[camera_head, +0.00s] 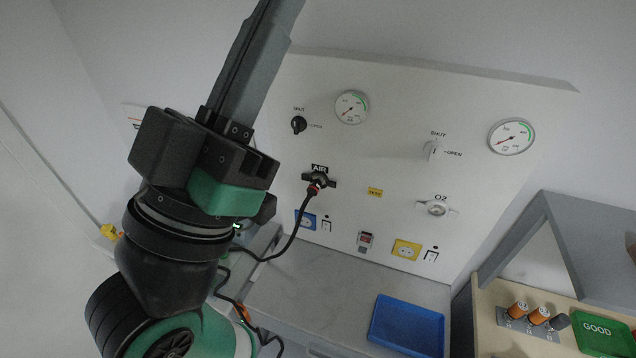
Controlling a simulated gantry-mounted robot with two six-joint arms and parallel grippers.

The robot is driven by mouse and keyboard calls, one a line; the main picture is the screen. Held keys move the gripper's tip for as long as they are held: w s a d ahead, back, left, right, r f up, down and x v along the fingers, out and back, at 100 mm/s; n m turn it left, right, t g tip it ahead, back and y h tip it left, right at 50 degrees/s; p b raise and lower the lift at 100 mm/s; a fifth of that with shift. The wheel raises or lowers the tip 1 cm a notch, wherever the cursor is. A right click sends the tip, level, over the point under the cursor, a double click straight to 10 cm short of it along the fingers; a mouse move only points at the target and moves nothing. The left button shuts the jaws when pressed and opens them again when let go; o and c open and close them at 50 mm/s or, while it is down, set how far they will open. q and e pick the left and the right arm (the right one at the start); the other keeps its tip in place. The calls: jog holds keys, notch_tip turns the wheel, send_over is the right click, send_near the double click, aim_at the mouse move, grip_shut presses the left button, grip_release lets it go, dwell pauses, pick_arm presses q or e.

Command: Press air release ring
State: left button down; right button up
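The AIR outlet (321,179) is a dark fitting with side lugs on the white wall panel. A black hose (301,222) is plugged into it, with a small reddish band at the connector; the release ring itself is too small to make out clearly. My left gripper (258,60) is large in the foreground, left of the outlet and apart from it. Its long grey fingers point up and run out of the top of the picture, so their opening cannot be judged. My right gripper is not in view.
The panel (400,105) also bears an O2 outlet (438,209), two gauges, two shut/open valves and sockets. A blue tray (407,325) lies on the grey counter below. At right stand orange-topped cylinders and a green GOOD tray (602,332). The hose hangs down behind my arm.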

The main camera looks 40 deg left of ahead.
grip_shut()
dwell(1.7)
